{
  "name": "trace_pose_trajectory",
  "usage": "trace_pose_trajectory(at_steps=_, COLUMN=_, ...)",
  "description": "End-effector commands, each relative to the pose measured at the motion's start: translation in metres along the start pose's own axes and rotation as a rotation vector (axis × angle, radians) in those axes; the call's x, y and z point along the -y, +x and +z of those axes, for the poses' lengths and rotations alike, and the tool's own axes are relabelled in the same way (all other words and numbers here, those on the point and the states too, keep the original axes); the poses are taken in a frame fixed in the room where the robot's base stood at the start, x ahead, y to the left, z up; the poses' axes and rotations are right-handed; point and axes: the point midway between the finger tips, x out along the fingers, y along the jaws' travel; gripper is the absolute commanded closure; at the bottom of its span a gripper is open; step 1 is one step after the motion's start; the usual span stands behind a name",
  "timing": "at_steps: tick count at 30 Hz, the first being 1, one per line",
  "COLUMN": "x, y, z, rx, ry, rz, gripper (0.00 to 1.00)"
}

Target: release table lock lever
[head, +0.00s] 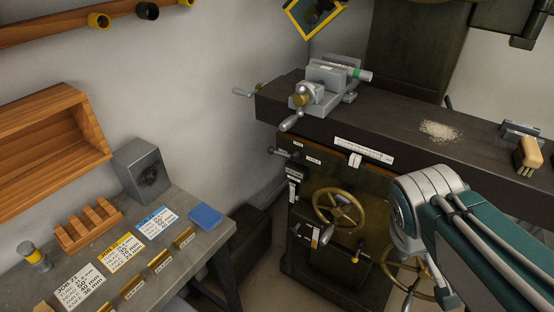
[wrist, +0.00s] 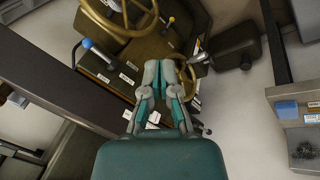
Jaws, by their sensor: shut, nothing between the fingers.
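The grey-green machine (head: 340,165) carries several levers, and its labels are too small to read, so I cannot tell which is the table lock lever. In the head view, a dark-knobbed lever (head: 284,152) sticks out left below the table (head: 400,135). A grey-handled lever (head: 325,234) sits beside the brass handwheel (head: 340,208). In the wrist view, a blue-knobbed lever (wrist: 87,43) and a grey lever (wrist: 201,58) lie on either side of my gripper (wrist: 161,66). My gripper is shut and empty, in front of the labelled panel. The head view does not show its fingers.
A vise (head: 325,85) and a brush (head: 527,155) stand on the machine table. Metal chips (head: 440,130) lie between them. A workbench (head: 200,245) with job cards stands at left. Floor shows between bench and machine.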

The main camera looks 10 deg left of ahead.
Motion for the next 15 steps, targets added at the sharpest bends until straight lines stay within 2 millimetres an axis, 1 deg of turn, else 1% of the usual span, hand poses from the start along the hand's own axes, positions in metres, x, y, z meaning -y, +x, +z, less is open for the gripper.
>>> trace_pose_trajectory(at_steps=1, x=0.001, y=0.006, z=-0.012, rx=0.041, ry=-0.088, rz=0.028, gripper=1.00)
trace_pose_trajectory(at_steps=5, x=0.000, y=0.019, z=-0.041, rx=0.126, ry=-0.299, rz=0.118, gripper=1.00)
trace_pose_trajectory(at_steps=8, x=0.003, y=0.029, z=-0.066, rx=0.187, ry=-0.462, rz=0.193, gripper=1.00)
trace_pose_trajectory(at_steps=11, x=0.011, y=0.040, z=-0.093, rx=0.244, ry=-0.623, rz=0.272, gripper=1.00)
trace_pose_trajectory(at_steps=15, x=0.028, y=0.054, z=-0.133, rx=0.313, ry=-0.846, rz=0.396, gripper=1.00)
